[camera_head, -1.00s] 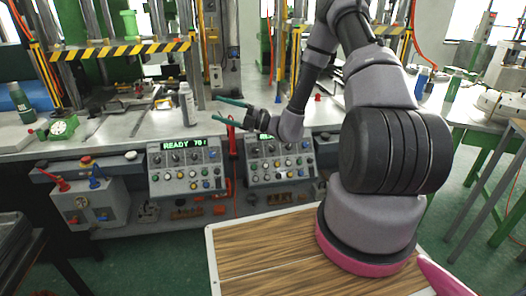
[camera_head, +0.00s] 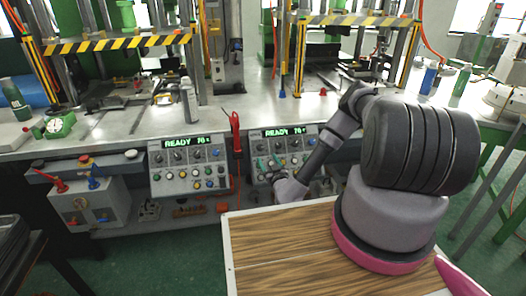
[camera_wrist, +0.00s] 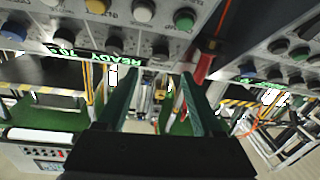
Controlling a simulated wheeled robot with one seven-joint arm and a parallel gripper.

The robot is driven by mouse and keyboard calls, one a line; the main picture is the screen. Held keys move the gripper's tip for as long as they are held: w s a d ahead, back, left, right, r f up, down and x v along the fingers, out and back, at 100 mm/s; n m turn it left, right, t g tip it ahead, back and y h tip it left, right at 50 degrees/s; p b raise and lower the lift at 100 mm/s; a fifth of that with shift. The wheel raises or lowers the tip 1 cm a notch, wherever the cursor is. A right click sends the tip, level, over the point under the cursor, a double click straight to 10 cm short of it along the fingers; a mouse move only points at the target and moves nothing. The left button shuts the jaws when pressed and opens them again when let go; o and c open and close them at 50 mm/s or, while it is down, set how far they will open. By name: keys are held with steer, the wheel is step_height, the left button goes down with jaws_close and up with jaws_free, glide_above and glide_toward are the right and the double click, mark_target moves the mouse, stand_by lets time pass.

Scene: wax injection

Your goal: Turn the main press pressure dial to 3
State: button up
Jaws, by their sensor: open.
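The left control panel (camera_head: 188,168) has a green lit display (camera_head: 186,141) reading READY with a number I take as 70. Under it is a row of dark and blue knobs (camera_head: 176,156). The right control panel (camera_head: 300,145) also shows READY and has similar knobs. Labels and dial settings are too small to read, so I cannot tell which knob is the main press pressure dial. My gripper (camera_head: 266,165) is open and empty, in front of the right panel's left part. The wrist view is upside down: my gripper's green fingers (camera_wrist: 157,82) point between the two panels, with the left panel's knobs (camera_wrist: 62,37) above.
A red-handled tool (camera_head: 235,133) hangs between the panels, and shows beside my right finger in the wrist view (camera_wrist: 205,62). A grey bottle (camera_head: 189,103) stands on the metal bench (camera_head: 125,128). A grey box with levers (camera_head: 85,202) is at left. A wood-topped table (camera_head: 285,250) is in front.

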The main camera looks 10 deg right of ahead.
mark_target(261, 148)
steer(key=w, duration=0.8)
steer(key=shift+a, duration=0.4)
steer(key=shift+c, duration=0.3)
jaws_close()
